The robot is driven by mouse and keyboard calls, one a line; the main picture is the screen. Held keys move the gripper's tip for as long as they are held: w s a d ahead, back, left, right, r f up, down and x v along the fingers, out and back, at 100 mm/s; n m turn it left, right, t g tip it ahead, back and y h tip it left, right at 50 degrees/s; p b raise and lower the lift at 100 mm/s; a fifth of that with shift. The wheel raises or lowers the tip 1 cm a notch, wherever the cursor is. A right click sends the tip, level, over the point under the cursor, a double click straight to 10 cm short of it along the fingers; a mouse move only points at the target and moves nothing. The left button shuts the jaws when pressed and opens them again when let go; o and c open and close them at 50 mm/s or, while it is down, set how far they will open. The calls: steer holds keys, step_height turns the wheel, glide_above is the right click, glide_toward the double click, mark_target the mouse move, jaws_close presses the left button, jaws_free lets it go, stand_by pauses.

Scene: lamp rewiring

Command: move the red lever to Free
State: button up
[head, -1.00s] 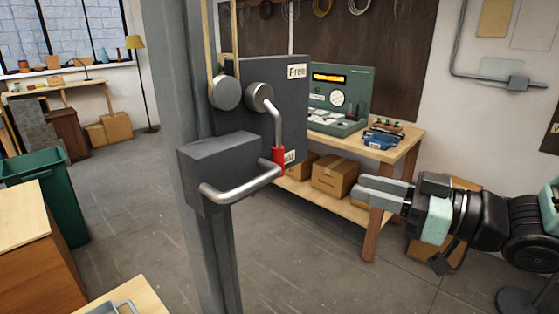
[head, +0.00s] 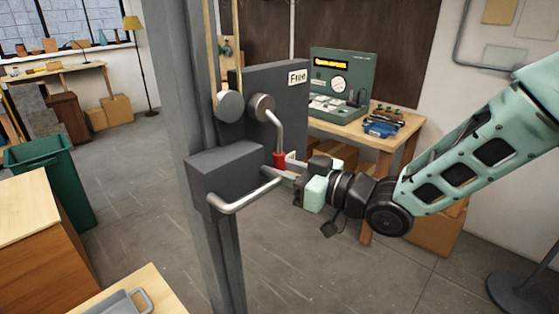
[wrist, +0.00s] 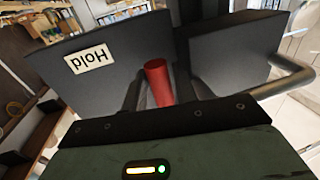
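The lever (head: 277,127) is a bent metal rod on a round hub, with a red grip (head: 279,160) at its lower end. It hangs down by the Hold label (wrist: 89,59), which is upside down in the wrist view. The Free label (head: 298,78) is higher on the dark grey plate (head: 292,110). My gripper (head: 287,170) is at the red grip, reaching in from the right. In the wrist view the red grip (wrist: 158,82) stands between my two fingers, with gaps beside it. The fingers look open; their tips are partly hidden in the head view.
A wooden bench (head: 385,140) with a green instrument (head: 343,80) is behind.

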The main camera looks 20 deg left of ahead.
steer(key=shift+w+a, duration=0.1)
steer(key=shift+a, duration=0.15)
jaws_close()
steer(key=shift+w, duration=0.1)
